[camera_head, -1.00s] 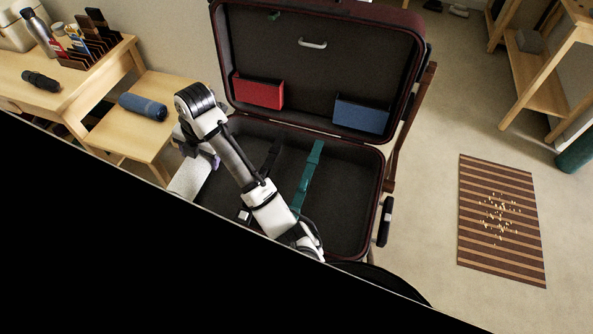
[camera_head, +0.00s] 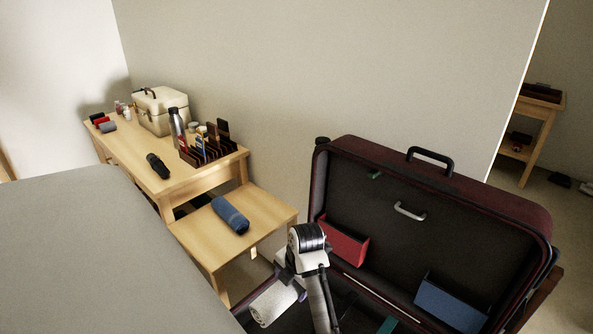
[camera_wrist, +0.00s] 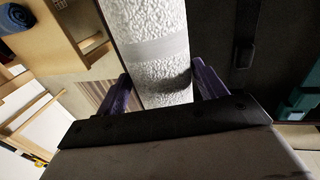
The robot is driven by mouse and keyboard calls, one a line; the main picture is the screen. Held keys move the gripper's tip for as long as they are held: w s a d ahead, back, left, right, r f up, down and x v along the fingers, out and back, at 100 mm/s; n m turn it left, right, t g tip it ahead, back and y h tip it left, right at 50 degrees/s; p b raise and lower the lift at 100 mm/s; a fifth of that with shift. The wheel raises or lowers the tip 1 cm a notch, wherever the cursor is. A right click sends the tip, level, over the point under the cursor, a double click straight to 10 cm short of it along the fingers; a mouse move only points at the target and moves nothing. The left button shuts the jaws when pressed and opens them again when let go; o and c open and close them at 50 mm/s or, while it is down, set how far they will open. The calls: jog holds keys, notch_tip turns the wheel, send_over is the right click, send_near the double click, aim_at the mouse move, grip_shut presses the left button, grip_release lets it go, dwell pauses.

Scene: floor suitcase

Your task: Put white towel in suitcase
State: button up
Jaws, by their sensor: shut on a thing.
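The white towel (camera_head: 274,303) is a textured roll held by my gripper, low in the head view. My gripper (camera_wrist: 163,85) is shut on it, with a purple finger on each side of the roll in the wrist view, where the towel (camera_wrist: 155,45) runs up out of the picture. The suitcase (camera_head: 480,195) is dark red with a dark lining and stands open, lid up. The towel appears at the left edge of its base; whether it touches cannot be told. Much of the base is below the head view. Its lining (camera_wrist: 223,35) shows right of the towel in the wrist view.
A low wooden bench (camera_head: 262,208) with a blue roll (camera_head: 230,215) stands left of the suitcase. Behind it, a wooden table (camera_head: 130,150) carries a cream case (camera_head: 160,112), a bottle and a rack. Red (camera_head: 343,242) and blue (camera_head: 450,303) pockets line the lid.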

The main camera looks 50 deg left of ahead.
notch_tip(320, 180, down, 14)
jog(key=shift+f+p, duration=0.2)
jog(key=shift+p, duration=0.85)
jog(key=o, duration=1.1)
jog(key=shift+f, duration=0.15)
jog(key=shift+c, duration=0.2)
